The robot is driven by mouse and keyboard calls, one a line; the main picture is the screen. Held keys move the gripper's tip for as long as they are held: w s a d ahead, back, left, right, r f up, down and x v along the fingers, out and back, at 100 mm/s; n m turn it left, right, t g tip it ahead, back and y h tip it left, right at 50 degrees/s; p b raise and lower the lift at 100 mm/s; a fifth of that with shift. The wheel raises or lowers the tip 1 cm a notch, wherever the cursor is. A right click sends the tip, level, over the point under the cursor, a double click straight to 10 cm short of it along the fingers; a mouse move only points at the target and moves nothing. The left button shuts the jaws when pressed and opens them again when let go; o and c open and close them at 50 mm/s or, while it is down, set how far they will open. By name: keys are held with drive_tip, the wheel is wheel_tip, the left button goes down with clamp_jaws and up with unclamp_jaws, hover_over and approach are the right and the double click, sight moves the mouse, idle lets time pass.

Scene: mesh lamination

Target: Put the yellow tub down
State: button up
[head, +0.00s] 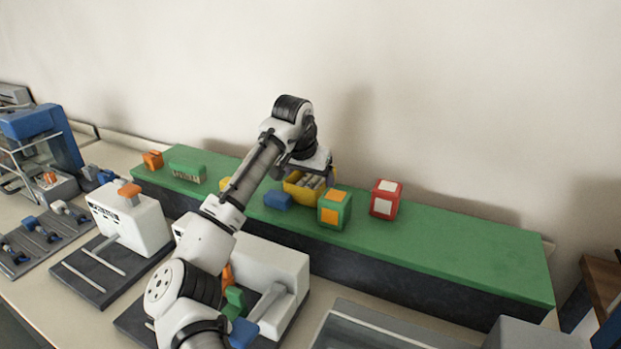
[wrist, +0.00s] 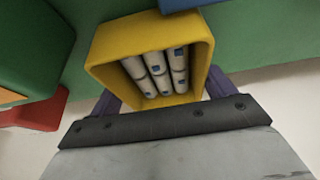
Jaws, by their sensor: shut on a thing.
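The yellow tub (head: 298,190) is at the green-topped shelf in the head view, partly hidden by my arm. In the wrist view the yellow tub (wrist: 200,50) holds several white cylinders (wrist: 158,72) with small blue marks. My gripper (head: 308,172) is shut on the tub, with a dark purple finger on each side of it in the wrist view (wrist: 160,93). I cannot tell whether the tub's base touches the green surface.
On the green shelf (head: 440,245) stand a blue block (head: 277,199), a green-and-orange cube (head: 334,209) and a red-and-white cube (head: 385,199) near the tub. A green item (head: 187,172) and an orange one (head: 153,160) are farther left. The shelf's right part is clear.

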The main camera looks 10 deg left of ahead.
drive_tip(key=o, duration=1)
drive_tip(key=shift+c, duration=0.2)
